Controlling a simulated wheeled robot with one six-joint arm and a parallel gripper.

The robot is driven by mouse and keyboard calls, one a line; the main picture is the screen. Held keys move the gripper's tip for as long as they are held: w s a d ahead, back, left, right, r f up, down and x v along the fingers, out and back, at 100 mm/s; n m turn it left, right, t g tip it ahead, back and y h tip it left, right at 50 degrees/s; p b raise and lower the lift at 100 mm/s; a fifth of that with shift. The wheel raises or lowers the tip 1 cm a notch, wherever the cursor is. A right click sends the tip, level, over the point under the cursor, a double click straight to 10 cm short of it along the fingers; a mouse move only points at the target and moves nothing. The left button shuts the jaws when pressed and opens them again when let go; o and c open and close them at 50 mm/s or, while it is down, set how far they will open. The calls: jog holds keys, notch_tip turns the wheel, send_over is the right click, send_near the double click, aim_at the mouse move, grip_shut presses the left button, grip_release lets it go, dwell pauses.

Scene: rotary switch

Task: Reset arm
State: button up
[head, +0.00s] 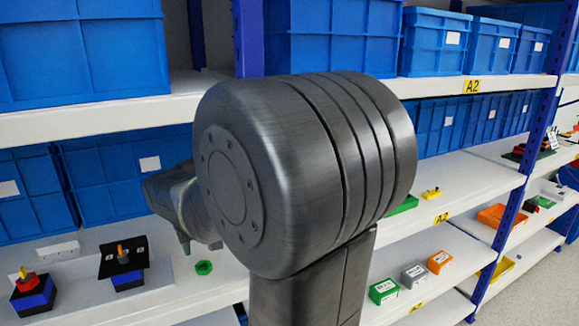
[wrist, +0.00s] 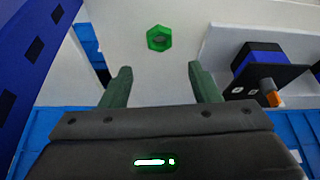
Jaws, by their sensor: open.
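My gripper (wrist: 158,80) is open and empty in the wrist view, its two green-grey fingers spread apart. A green hexagonal nut (wrist: 159,38) lies on the white shelf just past the fingertips, apart from them. The nut also shows in the head view (head: 204,267). A rotary switch with an orange knob (wrist: 268,88) on a black plate and blue body is to the right of the fingers. In the head view, the switch (head: 123,260) stands at lower left.
Another blue and black switch with a red and yellow knob (head: 32,290) stands at far left. A white socket strip (head: 57,252) lies behind it. Blue bins (head: 117,180) line the shelf back. A blue upright post (wrist: 32,65) is at left in the wrist view.

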aim_at(202, 264)
jog(key=x, duration=0.9)
jog(key=shift+f, duration=0.35)
jog(key=shift+a+r, duration=0.1)
jog(key=shift+r, duration=1)
jog(key=shift+s, duration=0.1)
